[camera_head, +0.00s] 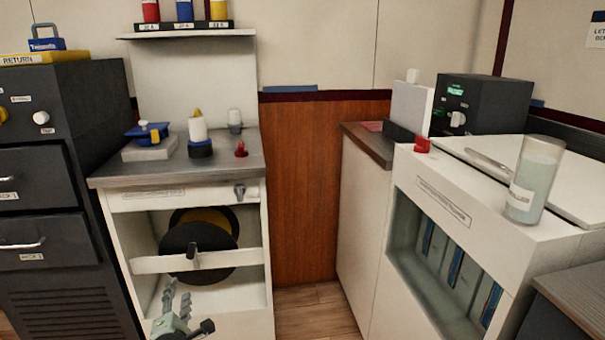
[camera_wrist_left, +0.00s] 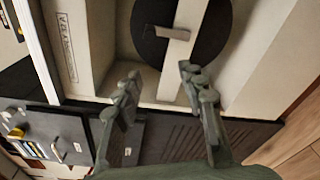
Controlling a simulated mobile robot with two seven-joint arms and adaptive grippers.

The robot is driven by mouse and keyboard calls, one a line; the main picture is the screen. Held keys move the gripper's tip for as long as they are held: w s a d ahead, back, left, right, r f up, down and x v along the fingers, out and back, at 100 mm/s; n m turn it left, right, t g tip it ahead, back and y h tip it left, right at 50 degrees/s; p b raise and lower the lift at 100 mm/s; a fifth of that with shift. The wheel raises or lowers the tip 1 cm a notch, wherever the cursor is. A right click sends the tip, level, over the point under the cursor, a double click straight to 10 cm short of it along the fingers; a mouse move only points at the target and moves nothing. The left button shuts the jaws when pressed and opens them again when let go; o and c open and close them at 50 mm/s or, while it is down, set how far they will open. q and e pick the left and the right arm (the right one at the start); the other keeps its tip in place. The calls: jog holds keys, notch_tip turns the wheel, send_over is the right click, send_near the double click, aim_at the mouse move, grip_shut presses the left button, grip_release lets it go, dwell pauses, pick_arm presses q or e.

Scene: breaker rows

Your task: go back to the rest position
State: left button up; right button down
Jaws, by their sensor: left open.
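My left gripper (camera_head: 176,305) shows at the bottom of the head view, low in front of the white cabinet (camera_head: 122,229). It also shows in the left wrist view (camera_wrist_left: 158,85), with its two fingers apart and nothing between them. Past the fingertips is the cabinet's open front, with a crossbar and a black disc (camera_wrist_left: 205,30) inside. My right gripper is not in view.
A dark drawer cabinet (camera_head: 35,190) stands at the left. A white counter unit (camera_head: 420,185) with a glass jar (camera_head: 535,180) on top stands at the right. Several small items sit on the grey cabinet top (camera_head: 215,168). Wooden floor (camera_head: 312,305) shows between the units.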

pick_arm(q)
jog(key=s+f+n+g, duration=0.5)
jog(key=s+n, duration=0.4)
jog(key=n, duration=0.5)
jog(key=s+f+n+g, duration=0.4)
jog(key=s+f+n, duration=0.3)
jog(key=s+n, duration=0.45)
jog(key=s+d+f+n+g+h, duration=0.2)
jog(key=s+d+n, duration=0.2)
jog(key=s+n, duration=0.3)
jog(key=s+d+f+n+g+h, duration=0.2)
jog(key=s+n, duration=0.5)
jog(key=n, duration=0.4)
jog(key=shift+d+n+g, duration=0.3)
jog(key=shift+d+n, duration=0.05)
jog(key=shift+d, duration=0.5)
jog(key=shift+s, duration=0.1)
